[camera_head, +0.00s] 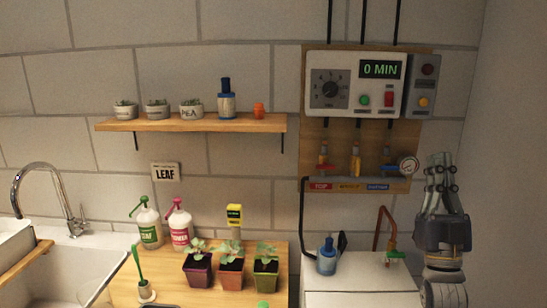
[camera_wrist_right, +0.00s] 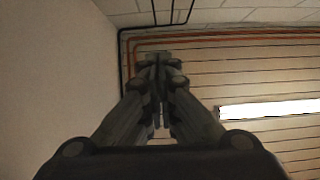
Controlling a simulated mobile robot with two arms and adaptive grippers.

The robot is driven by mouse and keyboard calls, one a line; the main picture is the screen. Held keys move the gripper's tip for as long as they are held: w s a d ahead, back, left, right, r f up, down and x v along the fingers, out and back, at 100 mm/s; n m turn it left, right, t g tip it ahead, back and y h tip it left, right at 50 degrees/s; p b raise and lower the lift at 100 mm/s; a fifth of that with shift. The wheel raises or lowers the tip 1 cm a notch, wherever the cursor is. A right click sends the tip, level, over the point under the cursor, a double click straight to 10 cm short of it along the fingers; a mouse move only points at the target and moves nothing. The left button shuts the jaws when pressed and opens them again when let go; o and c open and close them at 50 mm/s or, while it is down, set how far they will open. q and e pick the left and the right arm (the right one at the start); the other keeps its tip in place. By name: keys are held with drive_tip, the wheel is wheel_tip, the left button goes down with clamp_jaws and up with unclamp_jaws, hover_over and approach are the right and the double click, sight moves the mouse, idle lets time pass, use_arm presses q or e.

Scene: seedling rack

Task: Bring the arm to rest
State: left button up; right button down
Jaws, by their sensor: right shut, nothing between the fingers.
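My right gripper (camera_head: 440,162) stands upright at the right of the head view, fingers pointing up. It is shut and empty, in front of the wall and right of the control board. In the right wrist view its closed fingers (camera_wrist_right: 158,62) point toward the ceiling and the upper wall, with nothing between them. My left gripper is in neither view.
A control panel (camera_head: 356,85) hangs on a wooden board left of the gripper. Below it are small valves and a gauge (camera_head: 408,166). A white cabinet (camera_head: 350,271) bears a blue bottle (camera_head: 326,257). Potted seedlings (camera_head: 232,272) stand on the wooden counter. A shelf (camera_head: 190,124) holds pots.

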drive_tip(key=a+f+g+y, duration=0.15)
drive_tip(key=f+g, duration=0.45)
drive_tip(key=f, duration=0.8)
drive_tip(key=a+f+g+h, duration=0.1)
drive_tip(key=a+f+g, duration=0.2)
drive_tip(key=f+g, duration=0.8)
drive_tip(key=s+a+f+n+g+y, duration=0.1)
drive_tip(key=s+a+f+g, duration=0.1)
drive_tip(key=s+f, duration=0.65)
drive_tip(key=s+a+f+n+g, duration=0.1)
drive_tip(key=s+a+f+g, duration=0.1)
drive_tip(key=s+f, duration=0.65)
drive_tip(key=s+a+f+g, duration=0.1)
drive_tip(key=s+f+g, duration=0.25)
drive_tip(key=s, duration=0.35)
drive_tip(key=s+a+f+g, duration=0.1)
drive_tip(key=s+f+g, duration=0.1)
drive_tip(key=s+f, duration=0.35)
wheel_tip(320, 180, down, 24)
drive_tip(key=s+n+g, duration=0.1)
drive_tip(key=s+g, duration=0.1)
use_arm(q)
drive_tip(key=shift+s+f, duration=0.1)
use_arm(e)
drive_tip(key=s+d+f, duration=0.3)
drive_tip(key=s+f, duration=1.4)
drive_tip(key=shift+s+g, duration=0.2)
drive_tip(key=shift+g, duration=0.15)
